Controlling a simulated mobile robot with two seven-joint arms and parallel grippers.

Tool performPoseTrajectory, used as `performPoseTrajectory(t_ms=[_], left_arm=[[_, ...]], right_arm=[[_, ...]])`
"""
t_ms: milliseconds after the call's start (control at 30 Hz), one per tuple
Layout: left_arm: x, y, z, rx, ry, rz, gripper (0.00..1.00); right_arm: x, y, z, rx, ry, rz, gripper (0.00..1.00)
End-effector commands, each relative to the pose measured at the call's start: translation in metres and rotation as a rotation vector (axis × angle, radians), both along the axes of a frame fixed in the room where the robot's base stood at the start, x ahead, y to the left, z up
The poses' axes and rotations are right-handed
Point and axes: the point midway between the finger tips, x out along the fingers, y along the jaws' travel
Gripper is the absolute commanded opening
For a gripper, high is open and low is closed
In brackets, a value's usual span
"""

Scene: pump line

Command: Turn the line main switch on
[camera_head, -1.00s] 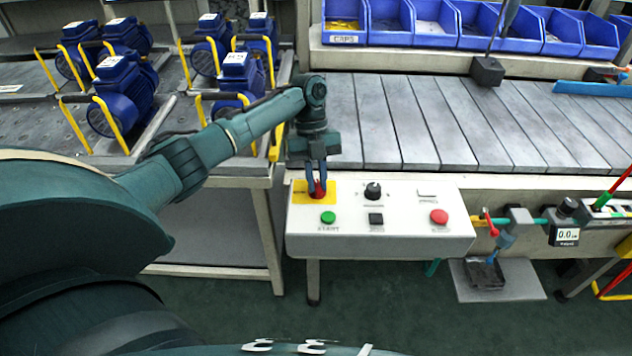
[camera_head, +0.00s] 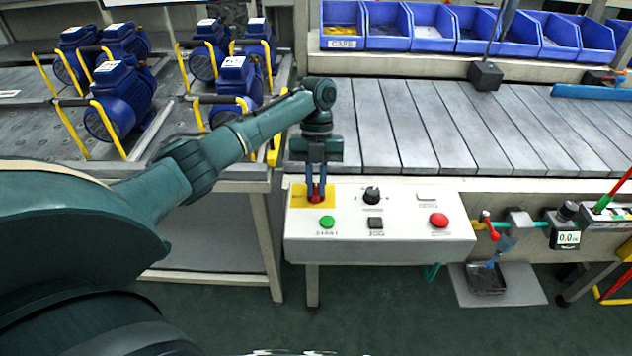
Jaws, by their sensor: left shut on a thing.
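The line main switch (camera_head: 316,197) is a red handle on a yellow plate (camera_head: 299,198) at the upper left of the white control panel (camera_head: 380,243). My left gripper (camera_head: 316,188) points down onto it from above. Its two dark blue fingers are shut on the red handle, one on each side. The fingers hide part of the handle, so I cannot tell its exact angle. My right gripper is not in the picture.
Blue pumps (camera_head: 122,95) stand on the left table.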

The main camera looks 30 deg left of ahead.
Motion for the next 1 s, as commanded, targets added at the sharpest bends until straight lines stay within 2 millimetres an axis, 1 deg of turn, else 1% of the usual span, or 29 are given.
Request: performPoseTrajectory(t_ms=[67, 100, 333, 567, 667, 767, 867, 933, 1000], left_arm=[[0.000, 0.000, 0.001, 0.000, -0.002, -0.003, 0.00], [0.000, 0.000, 0.001, 0.000, -0.002, -0.003, 0.18], [0.000, 0.000, 0.000, 0.000, -0.001, -0.001, 0.36], [0.000, 0.000, 0.001, 0.001, -0.001, 0.000, 0.36], [0.002, 0.001, 0.005, 0.000, -0.001, 0.000, 0.36], [0.007, 0.004, 0.018, 0.000, -0.005, 0.001, 0.36], [0.014, 0.008, 0.037, -0.001, -0.005, 0.002, 0.36], [0.020, 0.011, 0.052, -0.001, -0.006, 0.001, 0.36], [0.025, 0.015, 0.072, 0.002, -0.004, 0.002, 0.36]], right_arm=[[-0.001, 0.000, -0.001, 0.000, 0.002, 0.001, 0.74], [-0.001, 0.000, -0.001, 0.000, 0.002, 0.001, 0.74], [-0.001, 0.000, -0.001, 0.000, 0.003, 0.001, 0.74], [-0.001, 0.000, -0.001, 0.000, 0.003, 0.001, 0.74], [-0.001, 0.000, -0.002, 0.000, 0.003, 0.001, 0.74], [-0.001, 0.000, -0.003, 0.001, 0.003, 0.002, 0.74], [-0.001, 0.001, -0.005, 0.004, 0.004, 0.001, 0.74], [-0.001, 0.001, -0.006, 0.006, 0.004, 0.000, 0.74], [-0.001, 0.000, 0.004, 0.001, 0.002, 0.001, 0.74]])
